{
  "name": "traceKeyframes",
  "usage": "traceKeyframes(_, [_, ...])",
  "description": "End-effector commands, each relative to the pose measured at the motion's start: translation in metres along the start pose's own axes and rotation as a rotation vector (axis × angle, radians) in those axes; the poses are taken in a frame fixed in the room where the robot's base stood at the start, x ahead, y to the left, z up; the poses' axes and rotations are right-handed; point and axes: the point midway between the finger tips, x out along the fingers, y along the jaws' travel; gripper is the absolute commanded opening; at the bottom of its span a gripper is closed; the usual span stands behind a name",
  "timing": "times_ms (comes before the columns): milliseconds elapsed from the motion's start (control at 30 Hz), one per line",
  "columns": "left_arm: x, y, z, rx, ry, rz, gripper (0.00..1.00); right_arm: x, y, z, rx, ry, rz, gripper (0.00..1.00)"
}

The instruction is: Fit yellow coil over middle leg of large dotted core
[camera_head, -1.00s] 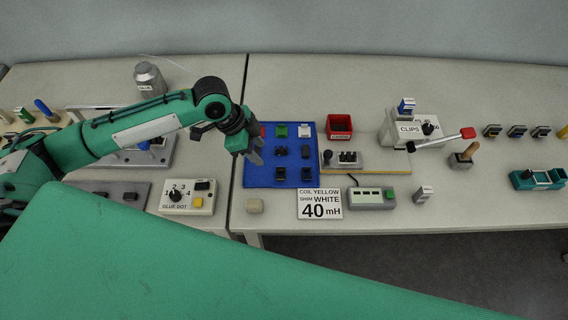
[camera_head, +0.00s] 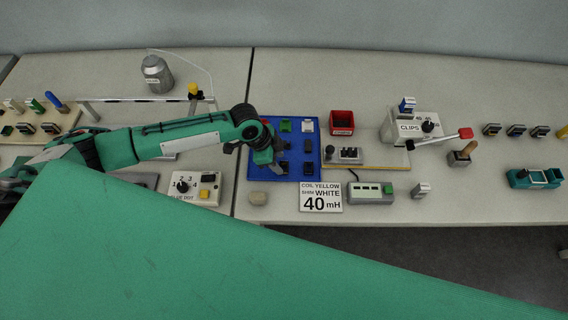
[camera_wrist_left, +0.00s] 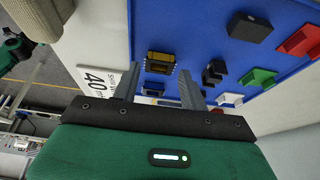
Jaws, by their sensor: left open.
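My left gripper (camera_head: 272,170) is open and reaches down over the front left of the blue mat (camera_head: 257,172). In the left wrist view its two fingers stand apart (camera_wrist_left: 158,82). Dots are too small to make out, so I cannot tell which core is the large dotted one. My right gripper is not in view.
Green (camera_head: 286,125) and white (camera_head: 307,126) pieces lie at the mat's back. A sign (camera_head: 320,197) reads coil yellow, shim white, 40 mH. A red bin (camera_head: 341,121) and clips box (camera_head: 412,126) stand right. A yellow-topped post (camera_head: 194,90) stands on the left table.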

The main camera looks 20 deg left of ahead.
Motion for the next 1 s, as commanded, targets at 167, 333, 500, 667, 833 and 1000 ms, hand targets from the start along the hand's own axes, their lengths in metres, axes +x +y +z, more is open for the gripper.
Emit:
traceKeyframes(167, [0.018, 0.001, -0.001, -0.002, 0.0, 0.002, 0.44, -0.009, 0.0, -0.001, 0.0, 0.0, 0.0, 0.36])
traceKeyframes(333, [0.023, 0.001, 0.0, 0.0, 0.0, 0.0, 0.44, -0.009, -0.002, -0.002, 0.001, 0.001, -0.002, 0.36])
traceKeyframes(500, [0.023, 0.001, 0.0, 0.0, 0.0, 0.0, 0.34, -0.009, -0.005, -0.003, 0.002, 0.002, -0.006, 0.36])
traceKeyframes(667, [0.023, 0.001, 0.0, 0.0, 0.0, 0.0, 0.1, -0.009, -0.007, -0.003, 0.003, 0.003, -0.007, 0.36])
traceKeyframes(833, [0.023, 0.0, 0.0, 0.0, 0.0, 0.0, 0.1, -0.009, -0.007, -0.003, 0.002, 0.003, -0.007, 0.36])
traceKeyframes(1000, [0.019, 0.0, -0.002, 0.0, 0.001, 0.0, 0.1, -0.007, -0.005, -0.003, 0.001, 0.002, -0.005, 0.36])
